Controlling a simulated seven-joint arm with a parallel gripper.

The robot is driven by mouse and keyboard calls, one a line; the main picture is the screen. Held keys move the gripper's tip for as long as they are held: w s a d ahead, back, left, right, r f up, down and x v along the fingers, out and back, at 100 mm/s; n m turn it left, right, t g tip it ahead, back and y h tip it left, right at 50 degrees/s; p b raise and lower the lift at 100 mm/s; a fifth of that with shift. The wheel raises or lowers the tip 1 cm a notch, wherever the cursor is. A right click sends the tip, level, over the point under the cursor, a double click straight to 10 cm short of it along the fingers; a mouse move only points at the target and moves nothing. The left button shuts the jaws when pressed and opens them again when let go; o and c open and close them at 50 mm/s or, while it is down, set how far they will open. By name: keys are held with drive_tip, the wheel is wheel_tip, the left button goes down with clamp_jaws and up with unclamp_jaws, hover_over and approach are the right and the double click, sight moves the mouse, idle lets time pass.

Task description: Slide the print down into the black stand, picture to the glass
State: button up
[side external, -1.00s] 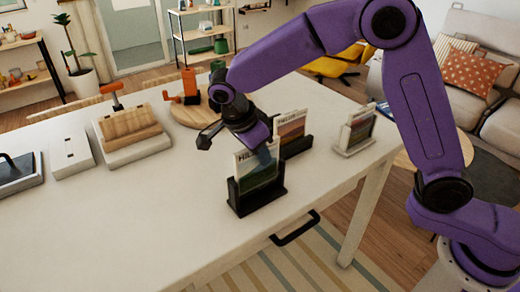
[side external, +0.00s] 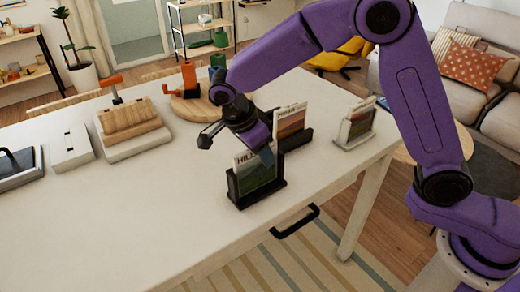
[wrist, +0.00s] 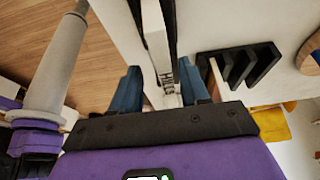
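The print (side external: 243,161), a pale card with dark lettering and a green landscape, stands upright in the black stand (side external: 234,188). Its lettered side faces the side camera. Its lower part is between the stand's posts; whether it touches the bottom is hidden. The glass is hard to make out.
Behind stands another black stand with a print (side external: 291,121), close to my gripper. A white stand with a print (side external: 359,122) is to its right. A wooden block on a white base (side external: 130,119), a white box (side external: 72,147) and a round board (side external: 190,107) lie left. The table's front left is clear.

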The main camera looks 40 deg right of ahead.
drive_tip(key=v, duration=1.7)
drive_tip(key=shift+r, duration=0.15)
drive_tip(key=shift+a, duration=0.1)
drive_tip(key=s+d+f+n+y, duration=0.1)
drive_tip(key=s+d+f+n, duration=0.3)
drive_tip(key=s+d+n, duration=0.3)
drive_tip(key=s+d+f+n+y, duration=0.2)
drive_tip(key=s+d+f+n, duration=0.2)
drive_tip(key=s+d+n, duration=0.4)
drive_tip(key=s+d+f+n+y, duration=0.1)
drive_tip(key=s+d+f+n, duration=0.3)
drive_tip(key=s+d+n, duration=0.3)
drive_tip(key=s+n, duration=0.5)
drive_tip(key=n, duration=0.3)
drive_tip(key=shift+s+d+n+y, duration=0.3)
drive_tip(key=shift+s+y, duration=0.05)
drive_tip(key=shift+y, duration=0.05)
